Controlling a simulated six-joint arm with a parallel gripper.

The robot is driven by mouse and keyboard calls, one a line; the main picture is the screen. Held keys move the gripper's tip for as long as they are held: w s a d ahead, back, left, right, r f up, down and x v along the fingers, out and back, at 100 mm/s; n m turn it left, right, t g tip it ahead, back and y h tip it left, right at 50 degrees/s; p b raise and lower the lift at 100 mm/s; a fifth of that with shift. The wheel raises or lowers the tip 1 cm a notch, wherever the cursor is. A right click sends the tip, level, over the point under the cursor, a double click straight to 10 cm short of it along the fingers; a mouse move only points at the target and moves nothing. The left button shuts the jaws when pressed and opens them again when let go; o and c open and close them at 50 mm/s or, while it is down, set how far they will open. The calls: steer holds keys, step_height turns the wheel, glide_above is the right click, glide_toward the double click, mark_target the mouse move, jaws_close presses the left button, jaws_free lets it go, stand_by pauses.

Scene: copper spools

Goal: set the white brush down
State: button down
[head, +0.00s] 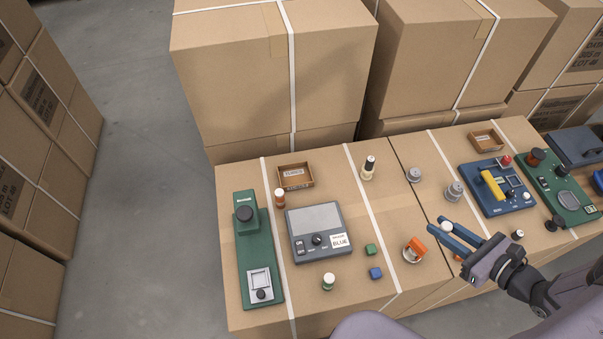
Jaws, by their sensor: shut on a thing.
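My gripper (436,223) reaches in from the lower right, with two blue fingers pointing left over the front of the right-hand carton top. A small white thing (446,228), which seems to be the white brush, shows between the fingers near their tips. The gripper is shut on it. Most of it is hidden by the fingers, and I cannot tell whether it touches the carton top.
An orange-and-white dispenser (415,249) stands left of the gripper. Metal weights (454,191) stand behind it, and a blue device (497,188) with a yellow handle is to the right. A grey scale-like box (317,232) and green device (257,250) stand left. Bare cardboard shows around (385,215).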

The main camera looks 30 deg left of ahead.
steer(key=w+a+f+n+g+b, duration=0.2)
steer(key=w+a+f+b, duration=0.4)
steer(key=w, duration=0.3)
steer(key=w+a+f+n+g+b, duration=0.1)
steer(key=w+a+n+g+b, duration=0.1)
steer(key=a+b, duration=0.5)
steer(key=w+a+f+n+g+b, duration=0.1)
steer(key=w+a+f+g+b, duration=0.15)
steer(key=a, duration=0.85)
step_height(320, 180, up, 2)
steer(key=n+g+b, duration=0.4)
steer(key=b, duration=0.9)
glide_above(266, 184)
steer(key=shift+f, duration=5)
steer(key=shift+f, duration=0.35)
